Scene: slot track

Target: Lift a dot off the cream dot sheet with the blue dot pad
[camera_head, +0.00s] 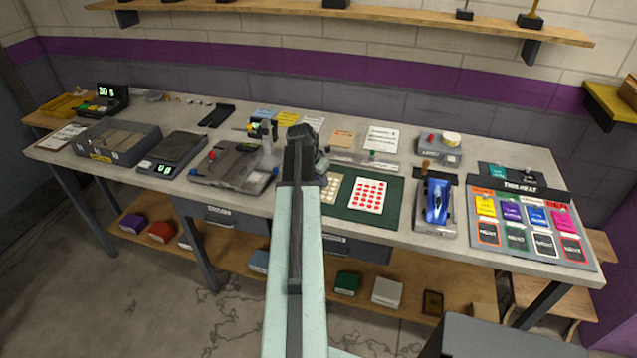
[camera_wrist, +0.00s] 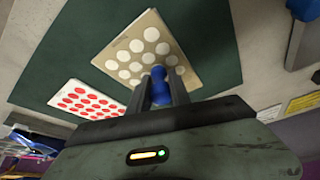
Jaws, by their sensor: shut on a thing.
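The cream dot sheet (camera_wrist: 146,48) lies on the dark green mat (camera_wrist: 205,38) in the wrist view, with rows of pale round dots. In the head view the sheet (camera_head: 331,187) shows partly behind my arm. My gripper (camera_wrist: 158,82) is shut on the blue dot pad (camera_wrist: 159,80), whose blue top shows between the fingers. The pad is over or close to the sheet's near edge. I cannot tell whether it touches the sheet or whether a dot is on its hidden face. In the head view my arm hides the pad.
A white sheet with red dots (camera_head: 368,195) lies on the mat beside the cream sheet. A blue car (camera_head: 436,201) sits on a grey stand to the right. A grey fixture (camera_head: 233,166) stands to the left. A board of coloured cards (camera_head: 527,222) lies far right.

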